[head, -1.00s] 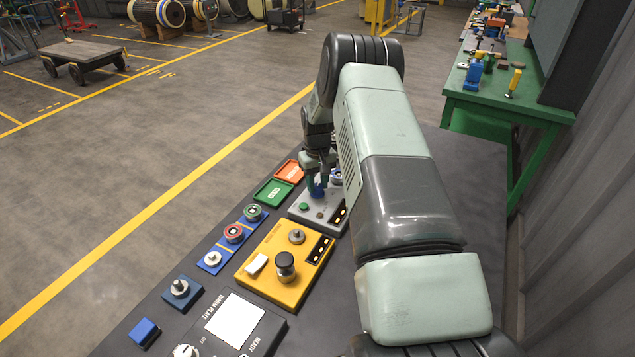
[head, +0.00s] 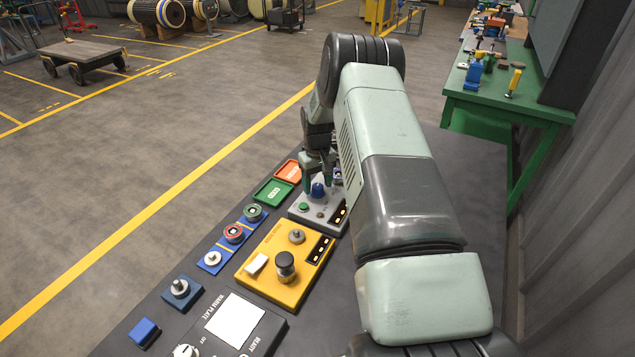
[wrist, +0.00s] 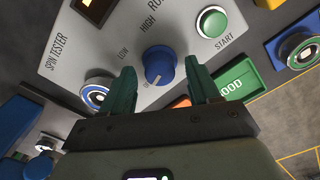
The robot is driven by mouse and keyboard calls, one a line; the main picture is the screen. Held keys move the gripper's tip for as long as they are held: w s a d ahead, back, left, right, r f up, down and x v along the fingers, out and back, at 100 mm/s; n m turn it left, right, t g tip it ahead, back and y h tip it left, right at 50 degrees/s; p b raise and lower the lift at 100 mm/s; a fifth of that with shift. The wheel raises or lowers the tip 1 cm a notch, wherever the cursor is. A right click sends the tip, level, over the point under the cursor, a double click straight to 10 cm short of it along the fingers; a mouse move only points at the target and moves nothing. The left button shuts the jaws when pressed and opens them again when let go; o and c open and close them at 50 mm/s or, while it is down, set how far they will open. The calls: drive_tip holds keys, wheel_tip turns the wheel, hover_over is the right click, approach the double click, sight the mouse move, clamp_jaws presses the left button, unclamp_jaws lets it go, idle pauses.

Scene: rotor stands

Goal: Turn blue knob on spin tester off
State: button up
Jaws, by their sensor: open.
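The spin tester is a light grey panel (wrist: 100,40) lettered SPIN TESTER, LOW, HIGH and START in the wrist view. In the head view its grey box (head: 318,217) stands at the far end of the bench row. Its blue knob (wrist: 159,65) also shows in the head view (head: 318,190). A small pale mark shows at the knob's lower left edge. My gripper (wrist: 160,70) is open, its green fingers either side of the knob with gaps visible on both sides. It also shows in the head view (head: 318,183). Any OFF lettering is not readable.
A green START button (wrist: 212,21) sits close to the right finger. A green GOOD tray (head: 273,192) and an orange tray (head: 289,171) lie left of the tester. A yellow box (head: 283,265) with knobs stands nearer. Blue rotor stands (head: 235,236) line the left edge.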

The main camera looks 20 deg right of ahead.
wheel_tip(320, 180, up, 11)
idle(0.5)
drive_tip(key=shift+f, duration=0.1)
wheel_tip(320, 180, up, 14)
drive_tip(key=t, duration=0.1)
hover_over(317, 186)
drive_tip(key=s+a, duration=0.3)
drive_tip(key=s, duration=0.2)
drive_tip(key=s+a+r+t, duration=0.2)
drive_tip(key=s+a+r, duration=0.2)
drive_tip(key=s+r, duration=0.75)
drive_tip(key=s+a+r+t, duration=0.1)
drive_tip(key=s, duration=1)
drive_tip(key=s+a+r+m+t, duration=0.1)
drive_tip(key=s+a+r, duration=0.1)
drive_tip(key=s, duration=1)
drive_tip(key=shift+m+t, duration=0.3)
